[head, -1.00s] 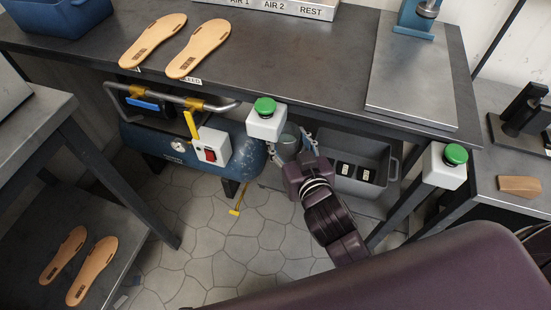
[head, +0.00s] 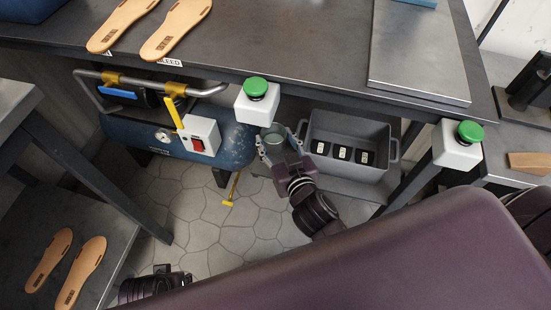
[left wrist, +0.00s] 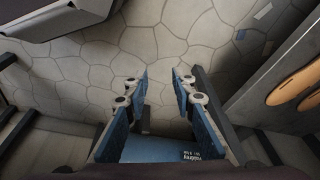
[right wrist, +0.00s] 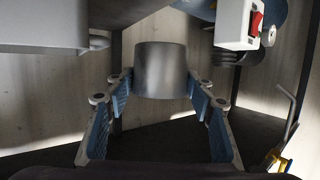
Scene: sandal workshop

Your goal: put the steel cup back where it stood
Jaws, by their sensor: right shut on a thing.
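The steel cup (right wrist: 162,70) is a plain grey cylinder. In the right wrist view it sits between the fingertips of my right gripper (right wrist: 160,92). In the head view the cup (head: 275,136) is partly hidden by my right gripper (head: 283,143), which is shut on it below the front edge of the workbench, just left of a grey bin. My left gripper (left wrist: 160,82) shows in the left wrist view, open and empty above the tiled floor.
The grey bin (head: 385,165) holds three black labelled pieces. A green button box (head: 256,104) hangs on the bench edge above the cup; another (head: 457,148) is at right. A blue compressor (head: 150,140) with a red switch stands at left. Open tiled floor (head: 200,215) lies below.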

